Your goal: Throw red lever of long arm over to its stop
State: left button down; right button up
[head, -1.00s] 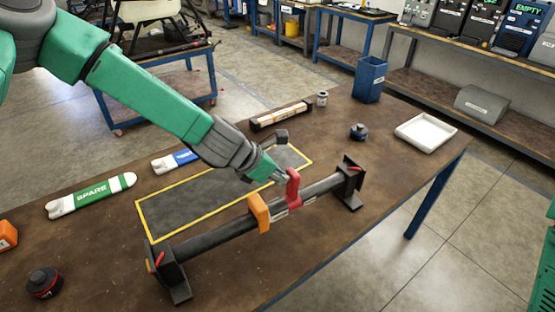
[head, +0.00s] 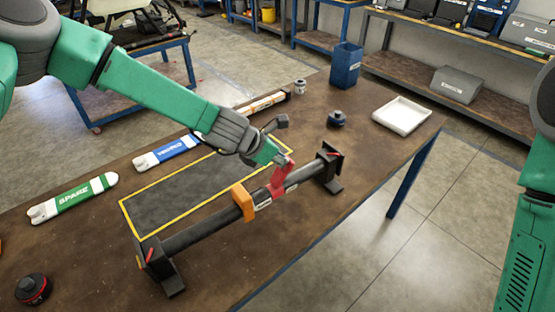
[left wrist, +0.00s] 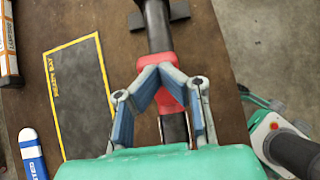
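The long arm (head: 206,228) is a dark tube lying across the table between two black end stands. The red lever (head: 277,183) stands up from its collar, leaning toward the right end. It also shows in the left wrist view (left wrist: 157,60). My left gripper (head: 280,160) is at the lever's top. In the left wrist view its fingertips (left wrist: 161,70) close together at the red lever, hiding part of it. An orange clamp (head: 242,202) sits on the tube left of the lever. My right arm is at the right edge; its gripper is out of view.
A yellow-bordered dark mat (head: 180,195) lies behind the tube. A green-white SPARE part (head: 74,197) and a blue-white part (head: 166,150) lie to the left. A white tray (head: 402,115), blue bin (head: 345,64) and black knob (head: 337,118) stand to the right.

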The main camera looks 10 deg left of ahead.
pick_arm(q)
jog(key=shift+d+f, duration=0.2)
jog(key=shift+f, duration=0.1)
jog(key=shift+r, duration=0.15)
jog(key=shift+w+r+p, duration=0.1)
jog(key=shift+r+p, duration=0.6)
jog(key=shift+r, duration=0.05)
jog(key=shift+r+p, duration=0.4)
jog(key=shift+r, duration=0.05)
notch_tip(320, 180, up, 4)
jog(key=p, duration=0.3)
notch_tip(320, 180, up, 4)
send_over(280, 172)
jog(key=a, duration=0.1)
jog(key=shift+s+a+r+p, duration=0.15)
jog(key=shift+s+r+p, duration=0.05)
jog(key=shift+s+p, duration=0.3)
jog(key=shift+d, duration=0.25)
